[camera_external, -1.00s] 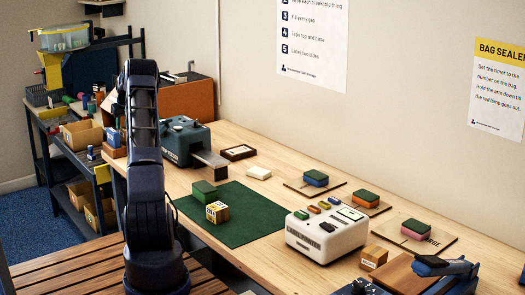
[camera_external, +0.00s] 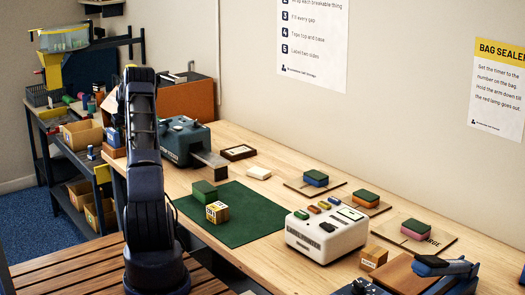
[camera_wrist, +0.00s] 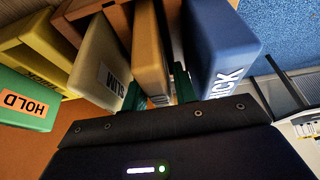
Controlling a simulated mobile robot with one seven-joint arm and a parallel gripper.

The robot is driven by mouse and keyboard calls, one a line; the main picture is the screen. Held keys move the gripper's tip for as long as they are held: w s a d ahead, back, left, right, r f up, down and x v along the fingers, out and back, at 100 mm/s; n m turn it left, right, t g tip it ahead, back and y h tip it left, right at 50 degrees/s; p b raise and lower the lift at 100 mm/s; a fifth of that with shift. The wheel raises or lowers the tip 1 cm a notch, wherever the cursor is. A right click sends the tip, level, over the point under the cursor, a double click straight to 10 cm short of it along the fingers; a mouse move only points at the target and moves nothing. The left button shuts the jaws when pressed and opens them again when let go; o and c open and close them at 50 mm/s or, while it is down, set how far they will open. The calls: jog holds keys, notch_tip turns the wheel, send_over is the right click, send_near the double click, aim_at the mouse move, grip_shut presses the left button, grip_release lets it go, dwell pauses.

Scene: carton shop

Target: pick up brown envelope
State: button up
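In the wrist view a tan-brown upright slab (camera_wrist: 150,50), which looks like the brown envelope, stands in a row between a cream slab marked SLIM (camera_wrist: 105,65) and a blue slab whose label ends in ICK (camera_wrist: 222,50). My gripper (camera_wrist: 159,92) points at it. Its two dark green fingertips show on either side of the tan-brown slab's near end. The fingers are apart; whether they touch it is unclear. In the external view my gripper is hidden behind my arm, and I cannot make out the envelope there.
A green slab marked HOLD (camera_wrist: 28,105) and a yellow one (camera_wrist: 48,40) stand left of the row. Neighbouring slabs sit close to my fingers. In the external view a shelf rack (camera_external: 72,195) stands left of the bench (camera_external: 260,265), which holds a green mat (camera_external: 245,215) and a white label printer (camera_external: 325,240).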

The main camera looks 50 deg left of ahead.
jog(key=shift+f, duration=0.25)
dwell(0.3)
grip_shut()
jog(key=shift+r, duration=0.15)
